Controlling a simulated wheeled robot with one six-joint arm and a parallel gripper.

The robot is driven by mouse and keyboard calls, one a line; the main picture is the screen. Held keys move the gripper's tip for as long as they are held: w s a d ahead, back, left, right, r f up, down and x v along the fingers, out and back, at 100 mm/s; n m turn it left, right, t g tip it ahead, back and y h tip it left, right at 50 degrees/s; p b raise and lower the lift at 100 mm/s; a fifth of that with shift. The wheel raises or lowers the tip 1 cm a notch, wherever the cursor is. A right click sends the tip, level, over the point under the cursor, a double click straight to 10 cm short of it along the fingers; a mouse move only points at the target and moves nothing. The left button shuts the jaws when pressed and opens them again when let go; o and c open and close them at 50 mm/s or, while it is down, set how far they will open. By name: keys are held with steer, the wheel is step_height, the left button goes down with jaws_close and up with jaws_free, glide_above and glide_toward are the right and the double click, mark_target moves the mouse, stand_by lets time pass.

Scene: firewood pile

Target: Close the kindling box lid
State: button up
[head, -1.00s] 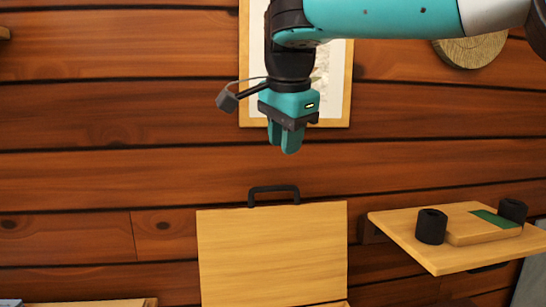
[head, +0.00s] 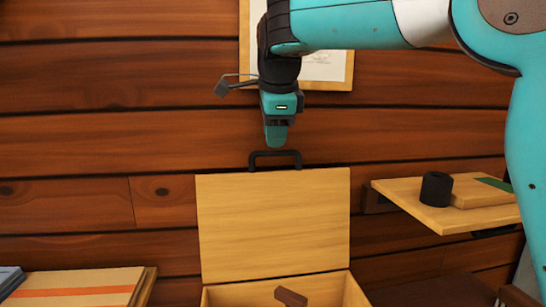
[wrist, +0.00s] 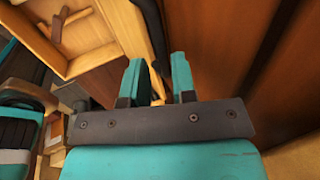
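The kindling box (head: 335,292) stands open at the bottom centre of the head view. Its pale wooden lid (head: 273,225) is raised upright, with a black handle (head: 275,154) on its top edge. My gripper (head: 276,140) points down just above the handle. In the wrist view, its two teal fingers (wrist: 159,78) are apart with no object clearly held. The handle (wrist: 150,30) shows beyond the gap between them; I cannot tell whether they touch it. A brown stick (head: 290,297) lies in the box, also seen in the wrist view (wrist: 56,26).
A wall shelf (head: 412,205) with a black cylinder (head: 436,188) is at the right. A board with an orange stripe (head: 80,291) lies at the lower left. A plank wall (head: 100,130) with a framed picture (head: 325,68) stands behind the lid.

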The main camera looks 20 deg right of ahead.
mark_target(272, 152)
steer(key=shift+x, duration=1.65)
jaws_close()
steer(key=shift+s+a, duration=0.1)
steer(key=shift+a, duration=0.05)
